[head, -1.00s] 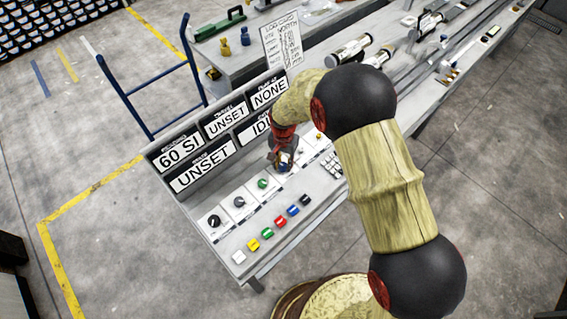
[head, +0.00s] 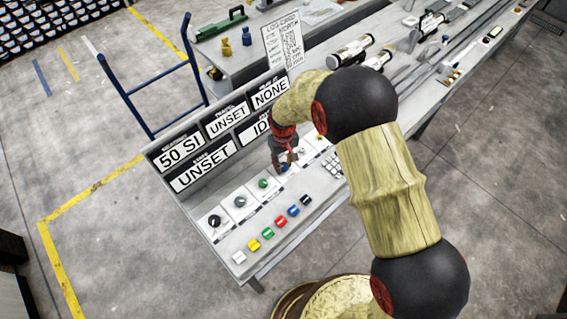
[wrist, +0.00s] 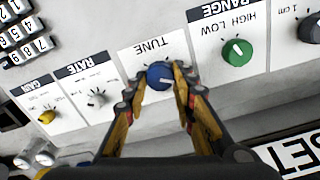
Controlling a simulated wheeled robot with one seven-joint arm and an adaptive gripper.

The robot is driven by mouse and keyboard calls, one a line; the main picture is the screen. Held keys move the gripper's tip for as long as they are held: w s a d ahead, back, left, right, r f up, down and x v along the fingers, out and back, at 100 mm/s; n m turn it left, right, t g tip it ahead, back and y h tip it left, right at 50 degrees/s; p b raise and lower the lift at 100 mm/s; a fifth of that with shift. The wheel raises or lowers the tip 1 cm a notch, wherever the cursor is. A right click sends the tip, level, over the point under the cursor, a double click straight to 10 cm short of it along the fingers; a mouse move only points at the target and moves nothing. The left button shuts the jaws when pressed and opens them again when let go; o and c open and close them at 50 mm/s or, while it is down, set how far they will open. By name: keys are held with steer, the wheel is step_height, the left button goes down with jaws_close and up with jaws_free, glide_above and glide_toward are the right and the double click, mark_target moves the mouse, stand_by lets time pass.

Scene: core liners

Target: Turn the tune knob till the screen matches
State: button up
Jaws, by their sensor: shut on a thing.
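The tune knob (wrist: 160,76) is blue and sits under the label TUNE on a white plate (wrist: 141,57) in the wrist view. My gripper (wrist: 158,85) is shut on the knob, one finger on each side. In the head view my gripper (head: 284,166) is at the console, and only a bit of the knob shows below it. The console's screens include one reading "50 SI" (head: 181,158), with others reading UNSET (head: 202,170), UNSET (head: 227,120) and NONE (head: 269,94). One screen is partly hidden by my arm.
A green range knob (wrist: 237,52) and a grey rate knob (wrist: 97,98) flank the tune knob. A yellow gain knob (wrist: 47,116) is farther off. Several coloured buttons line the console's front. A log card (head: 283,45) stands behind the screens.

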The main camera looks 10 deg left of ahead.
mark_target(283, 165)
steer(key=shift+n, duration=1)
steer(key=o, duration=1.2)
steer(key=shift+c, duration=0.2)
steer(key=shift+r, duration=0.1)
step_height(283, 165, up, 12)
